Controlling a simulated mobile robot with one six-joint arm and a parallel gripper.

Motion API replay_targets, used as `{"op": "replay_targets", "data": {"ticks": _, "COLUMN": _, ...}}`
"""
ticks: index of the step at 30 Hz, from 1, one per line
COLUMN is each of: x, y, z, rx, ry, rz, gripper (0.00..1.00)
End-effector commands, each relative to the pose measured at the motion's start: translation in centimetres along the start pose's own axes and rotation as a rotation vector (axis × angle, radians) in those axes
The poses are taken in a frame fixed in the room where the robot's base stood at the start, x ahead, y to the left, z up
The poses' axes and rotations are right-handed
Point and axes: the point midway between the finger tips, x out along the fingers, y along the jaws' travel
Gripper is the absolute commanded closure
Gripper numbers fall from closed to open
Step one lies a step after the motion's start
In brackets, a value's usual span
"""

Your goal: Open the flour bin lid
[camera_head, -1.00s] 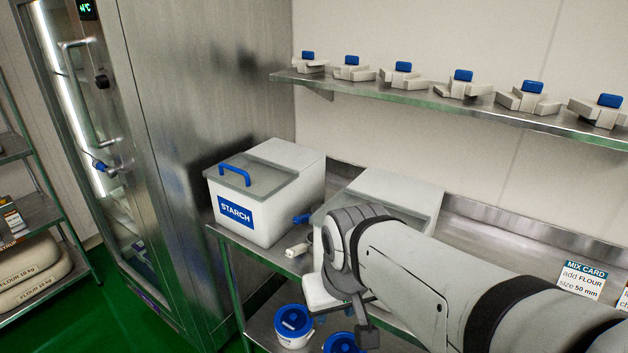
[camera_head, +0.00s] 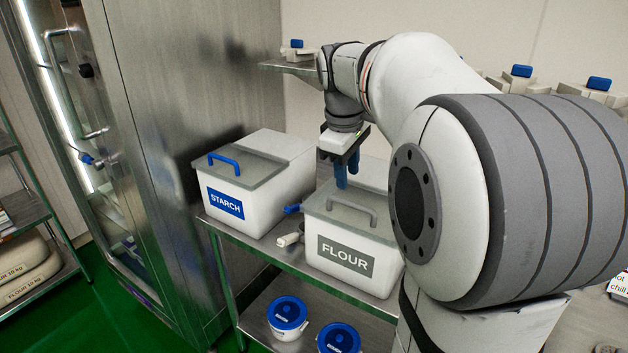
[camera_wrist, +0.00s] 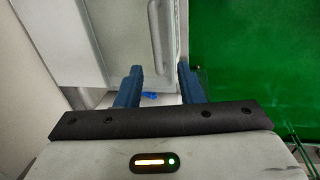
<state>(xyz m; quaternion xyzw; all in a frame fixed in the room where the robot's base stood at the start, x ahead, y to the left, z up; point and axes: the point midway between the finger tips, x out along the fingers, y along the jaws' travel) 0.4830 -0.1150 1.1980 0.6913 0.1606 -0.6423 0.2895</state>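The flour bin (camera_head: 318,255) is a white box with a grey FLOUR label on the lower table. Its grey lid (camera_head: 322,207) lies shut on top, with a grey bar handle (camera_head: 352,209) near the front edge. My gripper (camera_head: 347,178) points down above the lid, with its blue fingers over the handle's area and apart from it. In the wrist view my gripper (camera_wrist: 162,72) is open, its two fingers spread with nothing between them. The pale lid handle (camera_wrist: 160,32) shows there ahead of the gap. My arm hides the bin's right side.
The starch bin (camera_head: 262,205), with a blue lid handle, stands close on the left. A scoop (camera_head: 290,239) lies between the bins. Blue-lidded tubs (camera_head: 288,314) sit on the shelf below. A wall shelf (camera_head: 290,68) with several blue-topped parts is behind my arm.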

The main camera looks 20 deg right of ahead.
Motion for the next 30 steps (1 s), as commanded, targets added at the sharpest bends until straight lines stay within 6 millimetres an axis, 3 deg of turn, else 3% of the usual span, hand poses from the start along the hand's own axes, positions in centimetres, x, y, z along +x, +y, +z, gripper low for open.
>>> {"op": "replay_targets", "data": {"ticks": 5, "x": 1.4, "y": 0.7, "z": 0.0, "rx": -0.019, "ry": -0.009, "rz": -0.003, "gripper": 0.66}}
{"op": "replay_targets", "data": {"ticks": 16, "x": 6.8, "y": 0.6, "z": 0.1, "rx": -0.016, "ry": -0.006, "rz": -0.001, "gripper": 0.66}}
{"op": "replay_targets", "data": {"ticks": 27, "x": 7.7, "y": 0.6, "z": 0.1, "rx": -0.015, "ry": -0.005, "rz": 0.0, "gripper": 0.66}}
{"op": "replay_targets", "data": {"ticks": 30, "x": 7.7, "y": 0.7, "z": 0.1, "rx": -0.014, "ry": -0.005, "rz": 0.0, "gripper": 0.72}}
